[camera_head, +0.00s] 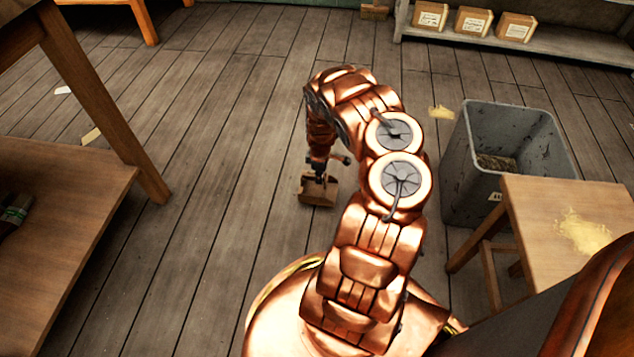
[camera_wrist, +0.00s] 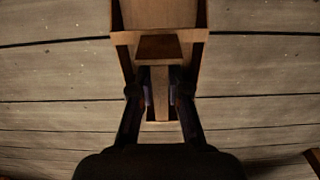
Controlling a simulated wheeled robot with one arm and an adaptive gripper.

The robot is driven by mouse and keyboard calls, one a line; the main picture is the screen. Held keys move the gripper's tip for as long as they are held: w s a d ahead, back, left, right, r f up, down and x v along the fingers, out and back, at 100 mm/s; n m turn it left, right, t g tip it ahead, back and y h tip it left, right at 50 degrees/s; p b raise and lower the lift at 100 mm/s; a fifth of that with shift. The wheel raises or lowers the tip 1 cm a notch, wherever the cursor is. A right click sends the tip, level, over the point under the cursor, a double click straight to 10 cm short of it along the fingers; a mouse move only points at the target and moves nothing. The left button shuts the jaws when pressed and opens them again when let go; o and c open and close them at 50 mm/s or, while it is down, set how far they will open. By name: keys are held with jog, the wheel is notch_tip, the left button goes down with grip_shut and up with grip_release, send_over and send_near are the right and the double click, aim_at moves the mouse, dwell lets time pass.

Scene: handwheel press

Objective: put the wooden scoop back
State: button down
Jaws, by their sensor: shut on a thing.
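The wooden scoop (camera_head: 317,192) shows in the head view at the end of my copper arm, over the plank floor. In the wrist view the scoop's body (camera_wrist: 160,15) is at the top, and its handle (camera_wrist: 159,90) points down between my fingers. My gripper (camera_wrist: 160,90) is shut on the handle, with one dark finger on each side. In the head view my gripper (camera_head: 319,172) is small and partly hidden by my wrist. I cannot tell whether the scoop touches the floor.
A grey bin (camera_head: 470,170) stands at the right, beside a wooden stool (camera_head: 535,205) with yellow powder on top. A wooden table with a lower shelf (camera_head: 60,190) stands at the left. A shelf with small boxes (camera_head: 560,45) is at the back right. The middle floor is mostly clear.

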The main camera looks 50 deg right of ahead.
aim_at(317, 186)
jog(key=shift+w+d+f+b, duration=0.25)
jog(key=shift+w+f+b, duration=0.2)
jog(key=shift+f+b, duration=0.2)
jog(key=shift+w+d+f+b, duration=0.2)
jog(key=shift+w+f+b, duration=0.2)
jog(key=shift+f+b, duration=0.2)
jog(key=shift+w+d+f+b, duration=0.25)
jog(key=shift+w+f+b, duration=0.2)
jog(key=shift+f+b, duration=0.15)
jog(key=shift+f, duration=0.1)
jog(key=c, duration=1.2)
grip_release()
jog(key=shift+o, duration=0.2)
